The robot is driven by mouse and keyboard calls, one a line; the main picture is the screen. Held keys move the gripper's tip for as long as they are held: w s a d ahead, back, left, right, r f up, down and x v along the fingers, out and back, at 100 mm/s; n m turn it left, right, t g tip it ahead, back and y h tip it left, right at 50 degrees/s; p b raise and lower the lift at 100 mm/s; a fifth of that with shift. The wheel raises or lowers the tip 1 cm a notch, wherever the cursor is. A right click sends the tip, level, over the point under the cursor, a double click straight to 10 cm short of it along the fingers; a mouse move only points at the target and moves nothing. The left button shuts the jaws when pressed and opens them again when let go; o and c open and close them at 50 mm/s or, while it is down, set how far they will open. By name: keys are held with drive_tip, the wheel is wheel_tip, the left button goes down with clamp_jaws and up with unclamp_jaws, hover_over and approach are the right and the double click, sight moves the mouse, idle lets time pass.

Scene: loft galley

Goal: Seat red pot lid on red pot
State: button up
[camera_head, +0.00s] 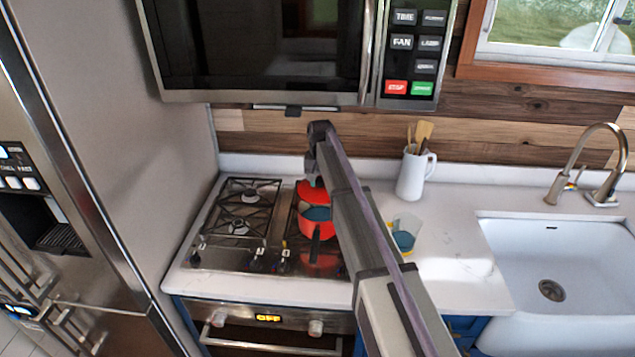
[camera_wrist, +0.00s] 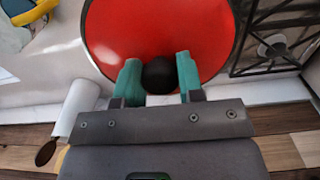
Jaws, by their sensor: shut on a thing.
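The red pot lid (camera_wrist: 160,32) fills the top middle of the wrist view, with its black knob (camera_wrist: 160,75) between the green fingertips of my gripper (camera_wrist: 160,80). My gripper is shut on the knob. In the head view the lid (camera_head: 312,191) shows as a tilted-looking red patch above the back of the red pot (camera_head: 316,229), partly hidden by my arm. The pot stands on the right side of the stove, with its dark handle toward the front. Its bluish inside shows, so the lid does not cover it. The lid hides the pot in the wrist view.
The stove (camera_head: 236,255) has free burners at left. A clear cup with blue contents (camera_head: 404,239) and a white pitcher of wooden utensils (camera_head: 412,176) stand to the right. The sink (camera_head: 550,255) is farther right. The microwave (camera_head: 270,50) overhangs the stove.

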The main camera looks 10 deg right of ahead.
drive_tip(key=shift+d+f, duration=0.1)
drive_tip(key=shift+f, duration=0.3)
drive_tip(key=f+b, duration=0.5)
drive_tip(key=shift+a+f+b, duration=0.15)
drive_tip(key=shift+a+b, duration=0.05)
drive_tip(key=shift+b, duration=0.2)
drive_tip(key=shift+f+b, duration=0.6)
drive_tip(key=shift+f, duration=0.05)
idle(1.0)
drive_tip(key=o, duration=0.9)
drive_tip(key=shift+r, duration=0.15)
wheel_tip(320, 180, up, 7)
drive_tip(key=p, duration=0.7)
